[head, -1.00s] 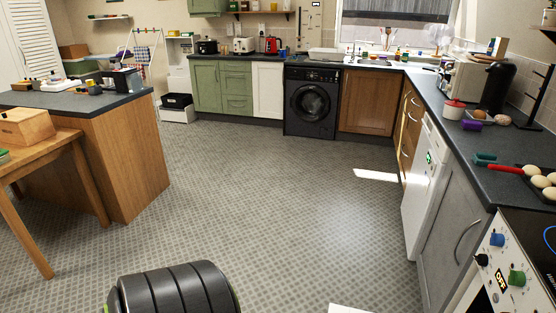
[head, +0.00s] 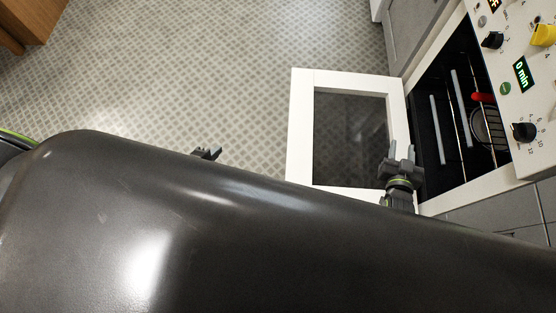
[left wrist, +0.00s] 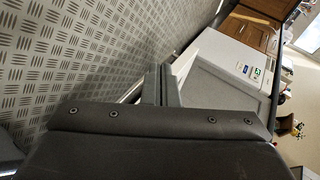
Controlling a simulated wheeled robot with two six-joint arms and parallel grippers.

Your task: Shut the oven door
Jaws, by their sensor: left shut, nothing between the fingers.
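The oven door (head: 300,125) hangs open in the head view, a white frame around dark glass, beside the open oven cavity (head: 462,115). My right gripper (head: 402,152) is over the door's edge nearest the cavity, its two fingers apart with nothing between them. I cannot tell whether it touches the door. My left gripper (head: 208,152) shows only partly past my dark arm, over the floor to the left of the door. In the left wrist view its fingers (left wrist: 160,82) are together and empty. My arm hides the lower part of the head view.
Inside the oven are racks and a round pan (head: 487,128) with a red handle. The white control panel (head: 530,90) has knobs and a green display. Patterned floor (head: 200,70) left of the door is clear. A white appliance (left wrist: 225,60) shows in the left wrist view.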

